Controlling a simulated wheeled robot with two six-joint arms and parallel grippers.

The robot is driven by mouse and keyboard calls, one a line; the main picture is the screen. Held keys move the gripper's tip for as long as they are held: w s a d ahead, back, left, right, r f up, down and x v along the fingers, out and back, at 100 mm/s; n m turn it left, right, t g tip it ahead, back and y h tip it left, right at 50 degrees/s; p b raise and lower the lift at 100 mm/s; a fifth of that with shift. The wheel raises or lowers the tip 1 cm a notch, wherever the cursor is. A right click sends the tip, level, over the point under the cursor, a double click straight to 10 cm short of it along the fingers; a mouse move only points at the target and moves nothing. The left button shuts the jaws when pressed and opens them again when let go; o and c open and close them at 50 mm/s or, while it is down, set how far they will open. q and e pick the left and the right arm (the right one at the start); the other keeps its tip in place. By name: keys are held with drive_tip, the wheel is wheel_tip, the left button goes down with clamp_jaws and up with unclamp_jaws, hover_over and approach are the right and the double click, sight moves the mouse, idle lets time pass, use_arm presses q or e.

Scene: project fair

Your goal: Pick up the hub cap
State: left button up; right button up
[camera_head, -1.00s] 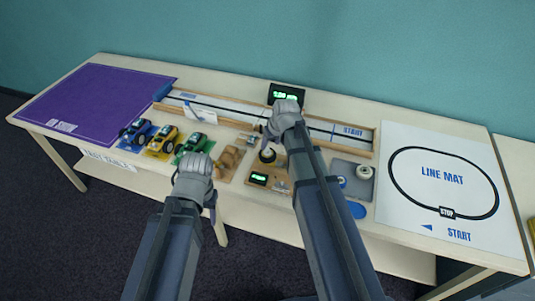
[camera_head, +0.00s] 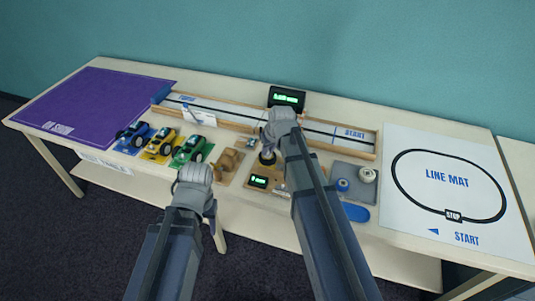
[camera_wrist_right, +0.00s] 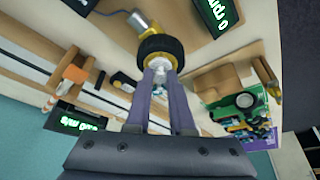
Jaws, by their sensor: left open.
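The pale hub cap (camera_wrist_right: 160,63) sits at the middle of a black wheel on the motor stand in the right wrist view. The wheel (camera_wrist_right: 160,46) also shows in the head view (camera_head: 267,158), partly covered by my right gripper. My right gripper (camera_wrist_right: 161,74) has its two fingertips on either side of the hub cap. I cannot tell whether they touch it. In the head view my right gripper (camera_head: 270,148) is right above the wheel. My left gripper (camera_head: 193,172) is open and empty in front of the toy cars; its fingers are largely hidden.
A small lit display (camera_head: 259,181) stands beside the wheel stand. A wooden-edged track (camera_head: 320,135) runs behind, with a larger display (camera_head: 287,98). Toy cars (camera_head: 190,150) stand at left. A grey tray (camera_head: 352,180) with small round parts lies at right, near the line mat (camera_head: 445,180).

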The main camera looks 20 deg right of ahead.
clamp_jaws()
wheel_tip(320, 180, up, 10)
drive_tip(key=p, duration=1)
